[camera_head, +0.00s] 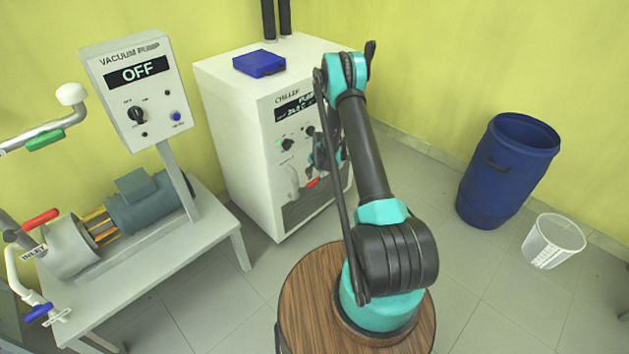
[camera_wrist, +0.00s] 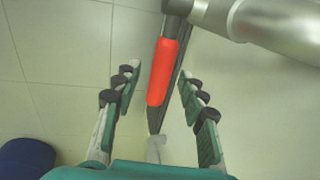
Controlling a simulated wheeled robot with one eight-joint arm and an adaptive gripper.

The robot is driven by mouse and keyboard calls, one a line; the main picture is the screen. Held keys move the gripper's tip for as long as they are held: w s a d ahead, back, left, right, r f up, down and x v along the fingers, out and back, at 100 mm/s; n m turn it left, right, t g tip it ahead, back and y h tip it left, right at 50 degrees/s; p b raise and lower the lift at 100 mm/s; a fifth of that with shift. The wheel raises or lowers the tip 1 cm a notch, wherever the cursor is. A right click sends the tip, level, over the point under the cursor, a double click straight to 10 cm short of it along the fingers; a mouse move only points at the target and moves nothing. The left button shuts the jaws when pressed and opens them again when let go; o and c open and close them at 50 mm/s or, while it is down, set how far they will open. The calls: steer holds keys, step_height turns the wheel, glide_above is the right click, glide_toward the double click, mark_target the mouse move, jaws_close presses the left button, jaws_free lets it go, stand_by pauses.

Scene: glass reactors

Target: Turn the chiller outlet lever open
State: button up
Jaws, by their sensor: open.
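The chiller (camera_head: 237,133) is a white box cabinet with a display and knobs on its front. Its red outlet lever (camera_head: 313,183) shows low on the front, beside a silver pipe. In the wrist view the red lever (camera_wrist: 163,72) hangs from the silver pipe (camera_wrist: 275,22) and lies between my fingers. My gripper (camera_wrist: 157,92) is open, with one finger on each side of the lever and a visible gap on both sides. In the head view my arm partly hides the chiller front and the gripper.
A vacuum pump panel (camera_head: 137,88) reading OFF stands left above a grey pump bench (camera_head: 205,233). A blue box (camera_head: 259,63) lies on the chiller. A blue drum (camera_head: 507,170) and a white bucket (camera_head: 553,241) stand right. Floor between them and the chiller is clear.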

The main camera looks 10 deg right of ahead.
jaws_close()
steer(key=shift+r, duration=0.1)
stand_by(0.4)
